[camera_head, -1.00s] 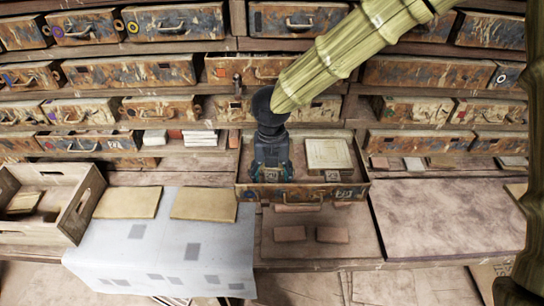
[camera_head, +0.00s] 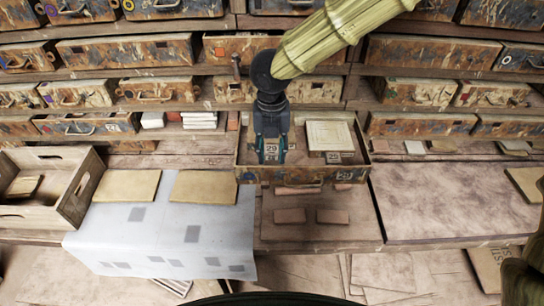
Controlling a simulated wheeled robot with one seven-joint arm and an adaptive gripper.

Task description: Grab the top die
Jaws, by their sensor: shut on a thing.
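An open, worn drawer (camera_head: 315,176) stands on the bench, its front tag reading 29. My gripper (camera_head: 271,151) points down into the drawer's left part. Its fingers are shut on the top die (camera_head: 271,148), whose tag looks like 29. Gripper and wrist hide most of this die. Just below its tag, a second tag (camera_head: 271,158) shows, apparently on a die underneath. The top die seems raised a little above it. A pale square die or stack (camera_head: 329,135) lies in the drawer's right part, with its own tag in front.
Shelves of closed drawers (camera_head: 125,48) fill the back. Left are a wooden crate (camera_head: 70,200), a pale sheet (camera_head: 165,235) and two tan slabs (camera_head: 205,187). Small reddish tiles (camera_head: 290,215) lie before the drawer.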

